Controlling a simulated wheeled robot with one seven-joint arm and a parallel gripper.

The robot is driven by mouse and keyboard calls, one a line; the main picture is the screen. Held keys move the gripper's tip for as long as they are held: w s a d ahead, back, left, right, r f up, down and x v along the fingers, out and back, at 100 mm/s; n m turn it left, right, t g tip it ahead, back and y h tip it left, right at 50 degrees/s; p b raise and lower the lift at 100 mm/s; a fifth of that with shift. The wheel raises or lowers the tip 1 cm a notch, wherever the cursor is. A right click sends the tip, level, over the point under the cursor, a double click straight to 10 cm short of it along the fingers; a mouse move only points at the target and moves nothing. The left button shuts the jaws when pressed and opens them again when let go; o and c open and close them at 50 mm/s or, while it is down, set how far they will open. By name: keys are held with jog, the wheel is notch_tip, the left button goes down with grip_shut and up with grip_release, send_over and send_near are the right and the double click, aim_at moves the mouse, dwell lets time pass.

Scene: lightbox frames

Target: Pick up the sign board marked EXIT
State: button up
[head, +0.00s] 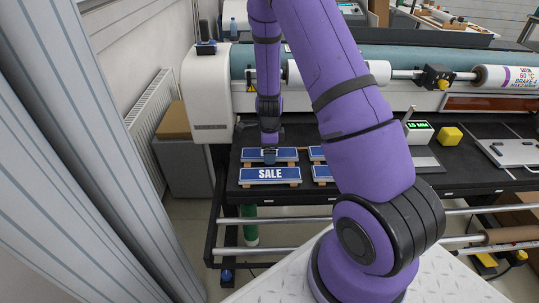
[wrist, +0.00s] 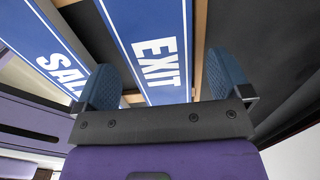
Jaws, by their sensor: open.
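The EXIT sign board (wrist: 150,50) is a blue board with white letters and a white edge line. In the wrist view it lies between my two open fingers. My gripper (wrist: 160,66) has one finger on each side of it, with no clear contact showing. In the head view my gripper (head: 269,157) is pointed down over the back-left blue board (head: 288,154), hiding its lettering; its place behind the SALE board matches the EXIT board. The board lies on wooden strips on the black table.
The SALE board (head: 270,175) lies just in front, and it also shows at the left of the wrist view (wrist: 52,50). Two more blue boards (head: 321,173) (head: 316,153) lie to the right, partly hidden by my arm.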

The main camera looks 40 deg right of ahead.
jog(key=shift+f, duration=0.4)
jog(key=c, duration=1)
jog(key=shift+c, duration=0.2)
jog(key=shift+r, duration=0.2)
